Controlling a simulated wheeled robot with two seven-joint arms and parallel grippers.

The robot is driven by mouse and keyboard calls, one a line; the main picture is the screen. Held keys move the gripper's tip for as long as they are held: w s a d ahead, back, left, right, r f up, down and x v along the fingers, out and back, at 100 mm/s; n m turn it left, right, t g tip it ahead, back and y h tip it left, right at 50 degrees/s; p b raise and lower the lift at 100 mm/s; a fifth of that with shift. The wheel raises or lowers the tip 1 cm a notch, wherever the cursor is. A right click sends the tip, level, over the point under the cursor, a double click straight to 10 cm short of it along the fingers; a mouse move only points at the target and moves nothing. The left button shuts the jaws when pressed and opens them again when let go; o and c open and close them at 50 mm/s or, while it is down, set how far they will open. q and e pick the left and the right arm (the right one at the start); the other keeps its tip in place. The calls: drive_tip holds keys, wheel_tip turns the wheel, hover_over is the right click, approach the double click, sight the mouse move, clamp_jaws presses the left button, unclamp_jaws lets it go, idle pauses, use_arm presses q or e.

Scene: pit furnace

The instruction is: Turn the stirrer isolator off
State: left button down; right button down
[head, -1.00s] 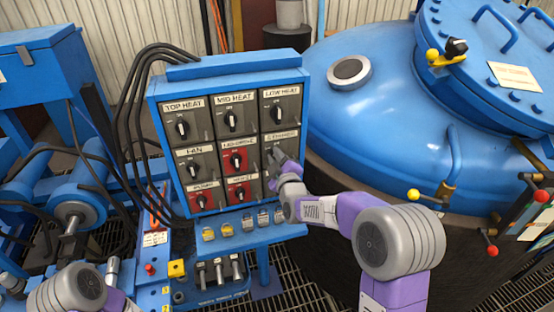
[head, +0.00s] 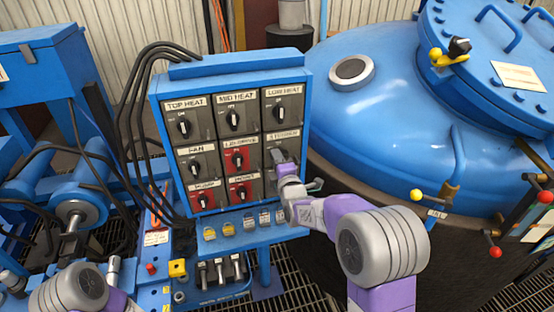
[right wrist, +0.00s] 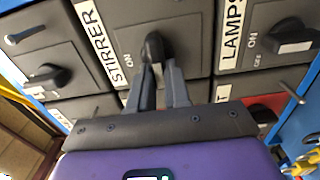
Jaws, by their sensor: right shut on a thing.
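The stirrer isolator (head: 283,141) is a dark grey box with a white label and a black rotary handle, at the right of the middle row on the blue panel. In the right wrist view its black handle (right wrist: 154,46) stands between my fingertips, beside the word ON; its exact setting is unclear behind the fingers. My right gripper (head: 277,157) is at this isolator in the head view. In the right wrist view the right gripper (right wrist: 163,72) is shut on the handle. My left gripper is out of view; only part of its arm shows at the lower left.
Neighbouring switches crowd the blue panel (head: 240,70), including the low heat switch (head: 278,108) above and red-faced ones (head: 238,160) to the left. A blue furnace vessel (head: 385,125) stands close on the right. Black cables (head: 135,95) run down the panel's left.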

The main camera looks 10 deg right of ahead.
idle(0.5)
drive_tip(key=c, duration=1.1)
unclamp_jaws()
drive_tip(key=shift+s, duration=0.15)
drive_tip(key=s+p, duration=0.1)
drive_tip(key=s, duration=0.6)
drive_tip(key=shift+s+d, duration=0.15)
